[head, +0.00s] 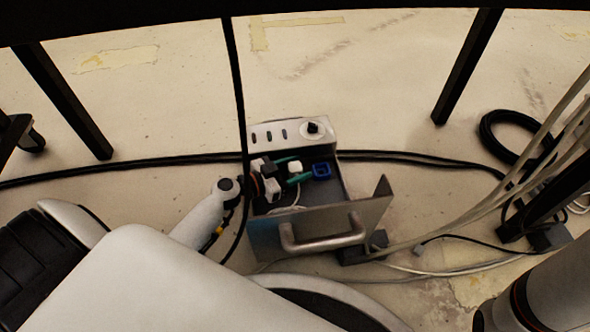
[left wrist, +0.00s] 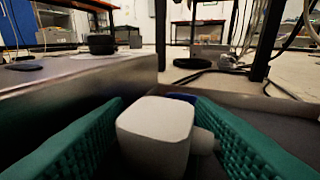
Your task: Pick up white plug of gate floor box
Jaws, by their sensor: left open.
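The floor box (head: 291,129) stands open on the floor under the table in the head view, with a metal lid and handle (head: 325,236) at its front. A small white plug (head: 295,167) is inside it. My left gripper (head: 294,168) reaches in from the left, open, with one green finger on each side of this plug. In the left wrist view, the white plug (left wrist: 156,130) sits between the two green finger pads. I see a gap at the left pad; contact at the right pad is unclear. My right gripper is not in view.
A blue socket (head: 321,171) is right of the plug, and another white block (head: 271,188) lies near my left gripper. The box has metal walls close around. Black cables (head: 420,157) cross the floor, and one hangs down past my left gripper. Table legs (head: 467,66) stand behind.

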